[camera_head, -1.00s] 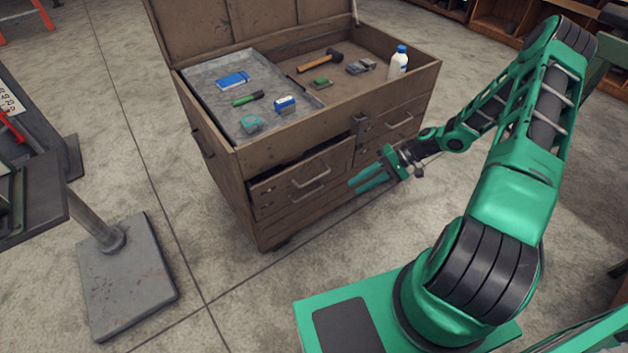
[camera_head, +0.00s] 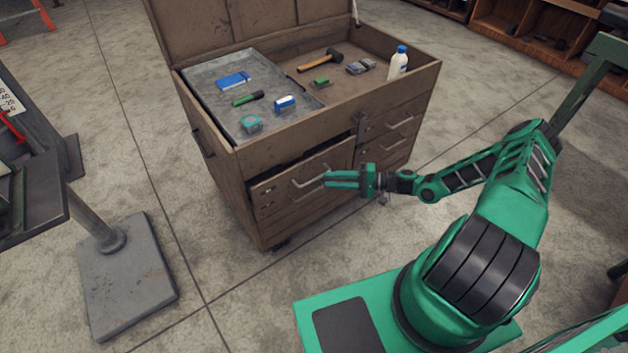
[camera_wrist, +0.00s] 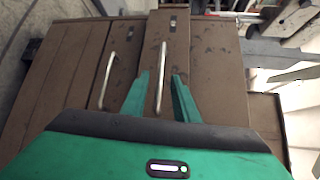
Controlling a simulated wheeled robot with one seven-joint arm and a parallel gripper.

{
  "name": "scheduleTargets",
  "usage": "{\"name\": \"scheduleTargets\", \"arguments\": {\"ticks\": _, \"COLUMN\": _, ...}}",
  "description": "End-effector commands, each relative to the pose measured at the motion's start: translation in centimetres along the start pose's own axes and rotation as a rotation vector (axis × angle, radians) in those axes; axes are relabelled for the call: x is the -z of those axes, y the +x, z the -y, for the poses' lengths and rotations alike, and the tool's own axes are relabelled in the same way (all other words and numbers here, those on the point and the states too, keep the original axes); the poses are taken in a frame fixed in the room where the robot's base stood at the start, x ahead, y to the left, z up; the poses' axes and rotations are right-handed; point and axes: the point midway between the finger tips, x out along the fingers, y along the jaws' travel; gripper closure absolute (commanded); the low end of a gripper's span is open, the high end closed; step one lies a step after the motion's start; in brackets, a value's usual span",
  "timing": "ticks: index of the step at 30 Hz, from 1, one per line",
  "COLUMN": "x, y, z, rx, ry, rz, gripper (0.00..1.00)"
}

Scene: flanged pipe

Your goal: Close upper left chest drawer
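The brown chest (camera_head: 405,115) stands with its lid up. Its upper left drawer (camera_head: 275,195) sticks out a little, with a dark gap above its front. The drawer has a metal bar handle (camera_head: 305,182), which also shows in the wrist view (camera_wrist: 161,70). My gripper (camera_head: 328,179) is in front of the right part of this drawer, close to the handle. In the wrist view my gripper (camera_wrist: 162,85) has its two fingers apart, with the handle showing between them. I cannot tell whether they touch it.
The upper right drawer (camera_head: 388,128) looks shut. A second handle (camera_wrist: 106,80) shows beside the first in the wrist view. Tools and a white bottle (camera_head: 398,62) lie or stand in the chest top. A grey stand base (camera_head: 125,280) is at left. Floor between is clear.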

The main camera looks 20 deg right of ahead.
Motion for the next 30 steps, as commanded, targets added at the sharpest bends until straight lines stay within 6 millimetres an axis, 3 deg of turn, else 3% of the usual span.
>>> {"name": "scheduleTargets", "arguments": {"ticks": 6, "x": -0.1, "y": 4.0, "z": 0.0, "rx": 0.000, "ry": 0.001, "rz": 0.001, "gripper": 0.73}}
{"name": "scheduleTargets", "arguments": {"ticks": 12, "x": 0.0, "y": 6.2, "z": -0.1, "rx": -0.001, "ry": 0.001, "rz": 0.000, "gripper": 0.73}}
{"name": "scheduleTargets", "arguments": {"ticks": 25, "x": 0.0, "y": 7.1, "z": 0.0, "rx": -0.001, "ry": 0.000, "rz": 0.000, "gripper": 0.73}}
{"name": "scheduleTargets", "arguments": {"ticks": 28, "x": 0.0, "y": 7.1, "z": 0.0, "rx": -0.001, "ry": 0.000, "rz": 0.000, "gripper": 0.96}}
{"name": "scheduleTargets", "arguments": {"ticks": 30, "x": 0.0, "y": 7.0, "z": 0.0, "rx": -0.001, "ry": 0.001, "rz": 0.000, "gripper": 1.00}}
